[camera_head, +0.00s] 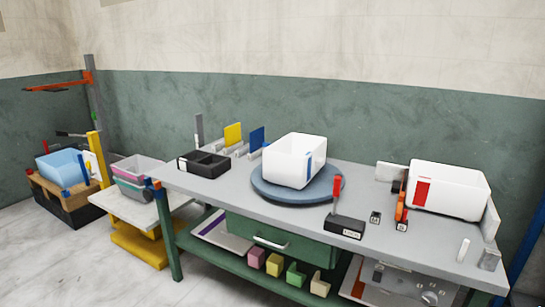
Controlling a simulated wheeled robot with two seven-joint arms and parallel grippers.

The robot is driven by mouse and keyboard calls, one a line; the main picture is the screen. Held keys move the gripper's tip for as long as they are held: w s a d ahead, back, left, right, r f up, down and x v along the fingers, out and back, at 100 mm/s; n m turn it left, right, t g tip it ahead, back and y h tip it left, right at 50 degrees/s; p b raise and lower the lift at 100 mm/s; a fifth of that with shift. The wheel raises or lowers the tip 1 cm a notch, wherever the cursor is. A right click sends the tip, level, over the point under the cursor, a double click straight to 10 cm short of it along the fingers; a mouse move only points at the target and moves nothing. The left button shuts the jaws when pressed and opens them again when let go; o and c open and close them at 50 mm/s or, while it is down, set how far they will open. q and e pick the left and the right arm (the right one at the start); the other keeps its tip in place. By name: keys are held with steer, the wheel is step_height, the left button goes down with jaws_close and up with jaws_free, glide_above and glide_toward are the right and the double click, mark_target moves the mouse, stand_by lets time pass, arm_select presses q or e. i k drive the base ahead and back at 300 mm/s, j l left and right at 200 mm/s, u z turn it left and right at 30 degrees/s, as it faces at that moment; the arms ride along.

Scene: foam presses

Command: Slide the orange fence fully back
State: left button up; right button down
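A narrow orange upright piece (401,206), which looks like the orange fence, stands at the right end of the grey workbench (290,221). It is at the front left corner of a white bin with a red label (460,186). A dark part (398,186) sits behind it. It is too small to tell whether the orange piece touches the bin, and any track under it is not clear. Neither of my grippers is in view.
A white bin with a blue label (290,160) sits on a blue-grey turntable (268,192) mid-bench. A red lever on a black block (343,227) stands at the front edge. A black divided tray (203,163) is at left. The bench between lever and turntable is clear.

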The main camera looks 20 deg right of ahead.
mark_target(397, 186)
steer(key=z, duration=1.55)
